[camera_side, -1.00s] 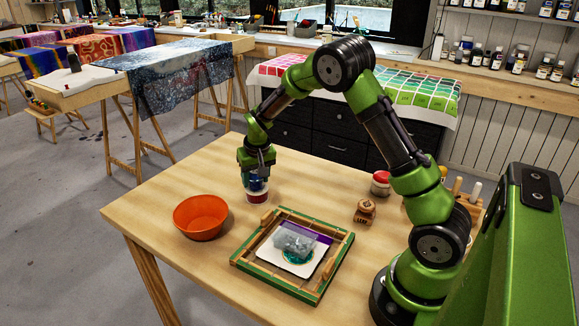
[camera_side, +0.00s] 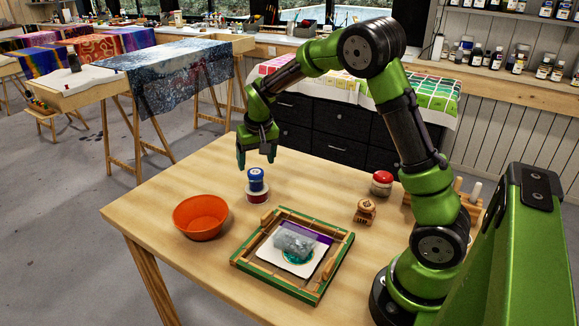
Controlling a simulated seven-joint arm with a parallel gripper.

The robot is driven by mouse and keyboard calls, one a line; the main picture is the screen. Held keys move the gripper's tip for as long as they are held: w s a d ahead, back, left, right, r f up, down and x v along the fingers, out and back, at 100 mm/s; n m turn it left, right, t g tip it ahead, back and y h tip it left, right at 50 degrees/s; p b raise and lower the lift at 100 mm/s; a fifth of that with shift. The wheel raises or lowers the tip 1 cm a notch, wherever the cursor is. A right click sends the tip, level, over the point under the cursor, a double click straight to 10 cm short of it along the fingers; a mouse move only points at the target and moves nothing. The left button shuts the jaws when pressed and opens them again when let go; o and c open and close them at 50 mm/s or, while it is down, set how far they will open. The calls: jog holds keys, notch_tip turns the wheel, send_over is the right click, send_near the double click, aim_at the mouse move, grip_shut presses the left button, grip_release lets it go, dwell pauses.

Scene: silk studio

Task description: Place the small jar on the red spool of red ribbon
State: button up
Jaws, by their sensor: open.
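The small jar (camera_side: 256,181), blue with a pale band, stands upright on the red spool of ribbon (camera_side: 257,196), which rests on the table left of its middle. The spool shows a dark red side with pale edges.
An orange bowl (camera_side: 201,216) stands to the left of the spool. A green and wooden frame (camera_side: 243,265) holding a clear package lies in front. A red-lidded jar (camera_side: 381,184) and a wooden stamp (camera_side: 365,211) stand to the right. The table's back left is clear.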

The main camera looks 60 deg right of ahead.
jog(key=s+a+r+n+t+y, duration=0.1)
jog(key=s+a+r+t+y, duration=0.2)
jog(key=s+a+r, duration=0.85)
jog(key=s+a+r+n+t, duration=0.1)
jog(key=s+a, duration=0.3)
jog(key=s, duration=0.7)
jog(key=shift+s+r+n+t+y, duration=0.15)
jog(key=shift+s+n+t+y, duration=0.15)
jog(key=shift+s+y, duration=0.1)
